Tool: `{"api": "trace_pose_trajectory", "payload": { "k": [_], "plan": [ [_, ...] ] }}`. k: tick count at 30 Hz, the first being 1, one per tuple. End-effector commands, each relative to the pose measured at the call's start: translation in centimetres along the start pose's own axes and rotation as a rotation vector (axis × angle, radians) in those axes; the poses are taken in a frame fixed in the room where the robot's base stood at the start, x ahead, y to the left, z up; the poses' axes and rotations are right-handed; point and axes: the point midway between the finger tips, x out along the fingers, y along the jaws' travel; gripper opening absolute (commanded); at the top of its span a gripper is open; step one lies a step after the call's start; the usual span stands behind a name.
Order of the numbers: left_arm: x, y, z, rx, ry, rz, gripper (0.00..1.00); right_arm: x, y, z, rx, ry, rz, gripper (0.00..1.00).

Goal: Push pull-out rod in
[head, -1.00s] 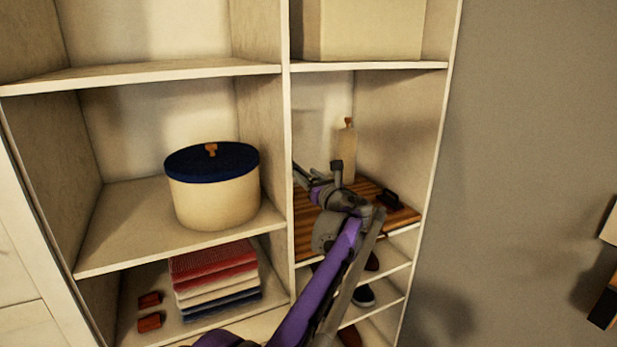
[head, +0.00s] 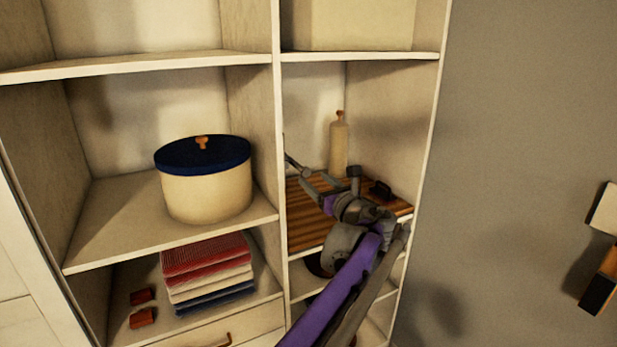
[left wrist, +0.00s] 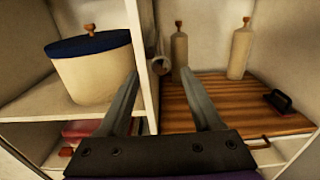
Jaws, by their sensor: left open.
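My left gripper (head: 308,172) reaches into the right column of the shelf unit, just right of the upright divider, with its jaws apart. In the left wrist view its two fingers (left wrist: 160,75) point forward, one on each side of the divider's front edge. A short round-ended rod (left wrist: 154,66), which appears to be the pull-out rod, shows between the fingertips beside the divider. Nothing is visibly gripped, and I cannot tell whether a finger touches it. The rod is too small or hidden to make out in the head view. My right gripper is not in view.
A slatted wooden board (head: 305,220) lies below the gripper, with a black-handled object (head: 381,190) and a bottle (head: 338,145) near. A round box with a blue lid (head: 205,190) and folded cloths (head: 208,275) fill the left column. The divider (left wrist: 147,60) is close to the fingers.

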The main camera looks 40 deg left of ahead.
Motion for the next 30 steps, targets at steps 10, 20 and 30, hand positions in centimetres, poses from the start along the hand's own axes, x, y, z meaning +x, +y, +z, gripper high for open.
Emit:
{"api": "trace_pose_trajectory", "payload": {
  "k": [10,20,30],
  "plan": [
    [-1.2,0.0,0.1,0.000,0.000,0.001,0.66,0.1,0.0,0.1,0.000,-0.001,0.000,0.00],
    [-5.6,-0.2,0.3,-0.002,0.000,-0.006,0.68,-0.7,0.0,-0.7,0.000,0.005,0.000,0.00],
    [-1.5,0.0,0.2,-0.001,-0.001,0.003,0.68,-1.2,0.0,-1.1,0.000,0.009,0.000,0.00]
  ]
}}
